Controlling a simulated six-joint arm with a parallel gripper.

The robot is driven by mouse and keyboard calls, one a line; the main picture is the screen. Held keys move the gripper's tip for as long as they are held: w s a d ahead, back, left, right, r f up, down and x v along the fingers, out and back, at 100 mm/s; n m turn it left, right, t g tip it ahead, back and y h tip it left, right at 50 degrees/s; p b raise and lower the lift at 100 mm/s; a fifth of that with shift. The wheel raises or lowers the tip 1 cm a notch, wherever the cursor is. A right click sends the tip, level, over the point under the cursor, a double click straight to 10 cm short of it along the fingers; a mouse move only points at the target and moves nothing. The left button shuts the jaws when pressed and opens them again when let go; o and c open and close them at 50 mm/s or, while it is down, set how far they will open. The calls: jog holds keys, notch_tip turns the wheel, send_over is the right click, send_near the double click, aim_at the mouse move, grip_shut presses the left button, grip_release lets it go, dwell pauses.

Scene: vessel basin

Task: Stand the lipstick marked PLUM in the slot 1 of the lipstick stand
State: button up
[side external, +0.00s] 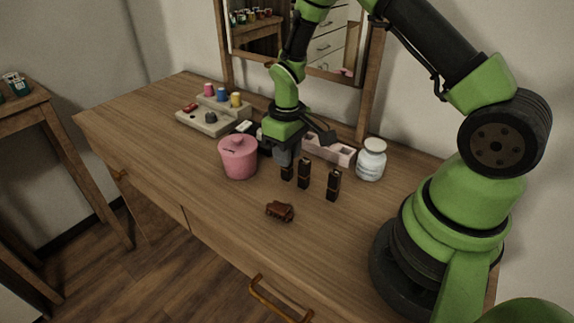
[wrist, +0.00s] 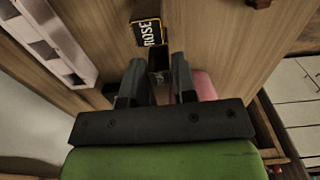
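Three dark lipsticks stand upright on the table in the side view: one under my gripper (side external: 287,170), a middle one (side external: 304,173) and a right one (side external: 333,185). My gripper (side external: 284,155) is low over the leftmost one. In the wrist view, my gripper's fingers (wrist: 158,72) are apart, with a dark lipstick (wrist: 158,60) between them; its mark is not readable. Just beyond it is a lipstick marked ROSE (wrist: 147,33). No PLUM mark is readable. The pale pink lipstick stand (side external: 342,157) is behind the lipsticks, partly hidden by my gripper; it also shows in the wrist view (wrist: 62,40).
A pink lidded pot (side external: 237,160) stands close left of my gripper, and a white jar (side external: 371,162) right of the stand. A brown hair claw (side external: 279,211) lies in front. The front left table is clear.

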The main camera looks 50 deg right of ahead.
grip_shut()
notch_tip(320, 180, up, 8)
jog(key=w+d+r, duration=0.1)
jog(key=d, duration=0.5)
jog(key=w+d+r, duration=0.2)
jog(key=d, duration=0.4)
jog(key=shift+s+d+f, duration=0.1)
jog(key=shift+d+f, duration=0.05)
jog(key=shift+f, duration=1.55)
jog(key=shift+d+f, duration=0.2)
jog(key=shift+f, duration=1.45)
jog(key=shift+s+d+f, duration=0.1)
jog(key=shift+d+f, duration=0.05)
jog(key=shift+f, duration=1.55)
